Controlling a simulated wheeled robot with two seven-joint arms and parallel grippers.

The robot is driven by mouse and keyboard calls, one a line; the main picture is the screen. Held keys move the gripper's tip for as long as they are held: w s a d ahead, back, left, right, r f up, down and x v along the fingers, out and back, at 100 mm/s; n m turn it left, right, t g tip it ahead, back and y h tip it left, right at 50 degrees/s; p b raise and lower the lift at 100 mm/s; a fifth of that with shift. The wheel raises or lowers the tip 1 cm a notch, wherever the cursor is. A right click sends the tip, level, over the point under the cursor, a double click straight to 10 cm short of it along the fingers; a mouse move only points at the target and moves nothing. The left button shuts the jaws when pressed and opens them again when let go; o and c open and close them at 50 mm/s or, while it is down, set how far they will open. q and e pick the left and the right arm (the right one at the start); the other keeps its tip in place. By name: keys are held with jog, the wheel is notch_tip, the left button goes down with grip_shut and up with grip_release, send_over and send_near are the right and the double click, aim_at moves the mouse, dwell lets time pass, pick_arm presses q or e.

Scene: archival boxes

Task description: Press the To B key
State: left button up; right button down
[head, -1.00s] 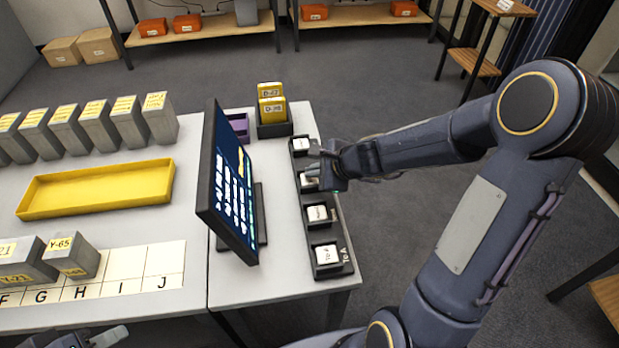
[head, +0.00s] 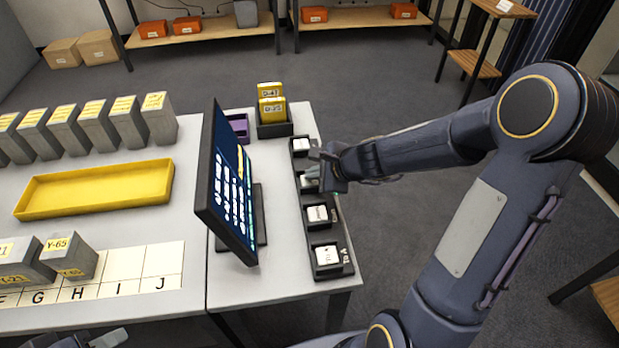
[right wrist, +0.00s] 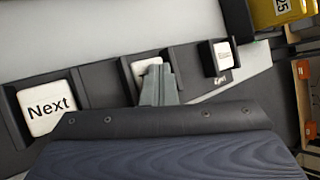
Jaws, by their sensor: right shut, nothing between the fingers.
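A black key strip (head: 334,232) with a column of white keys stands along the table's right side, right of the screen. My right gripper (head: 318,168) is shut and empty, over the second key (head: 309,183) from the far end. In the right wrist view its fingertips (right wrist: 158,82) cover much of that key (right wrist: 147,68), hiding its label; I cannot tell if they touch it. A key reading "Next" (right wrist: 47,107) is to the left, and a smaller-looking key (right wrist: 221,54) to the right. I cannot read a "To B" label. Part of my left gripper (head: 103,339) shows at the bottom edge.
A tilted screen (head: 228,185) stands close left of the keys. A dark holder (head: 274,129) with yellow labelled boxes is beyond the strip. A yellow tray (head: 95,190) and grey boxes (head: 70,258) lie on the left table. Open floor is to the right.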

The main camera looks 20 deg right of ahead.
aim_at(313, 182)
jog(key=shift+r+p, duration=0.75)
jog(key=shift+r, duration=0.05)
jog(key=shift+r, duration=0.1)
notch_tip(313, 182, up, 5)
jog(key=p, duration=0.5)
dwell(0.5)
